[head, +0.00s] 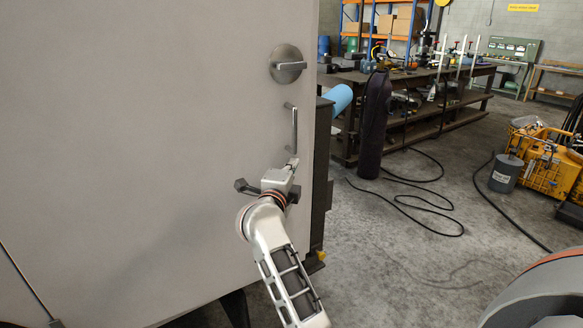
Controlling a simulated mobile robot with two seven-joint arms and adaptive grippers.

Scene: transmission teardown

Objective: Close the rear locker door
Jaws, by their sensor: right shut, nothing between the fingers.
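A large flat grey locker door (150,120) fills the left half of the head view. Near its right edge are a round latch with a lever (287,64) and, below it, a vertical bar handle (294,128). My right gripper (293,164) is shut and empty, its tips just below the handle's lower end; I cannot tell whether they touch the handle or the door. The arm behind it comes up from the bottom. A dark frame (322,170) shows beyond the door's right edge; how far the door stands open is unclear. My left gripper is out of view.
A dark workbench (430,76) with tools and a dark cylinder (374,125) stand behind, right of the door. Cables (430,195) lie on the concrete floor. A grey bucket (506,173) and yellow equipment (545,165) stand at the right. The floor between is mostly open.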

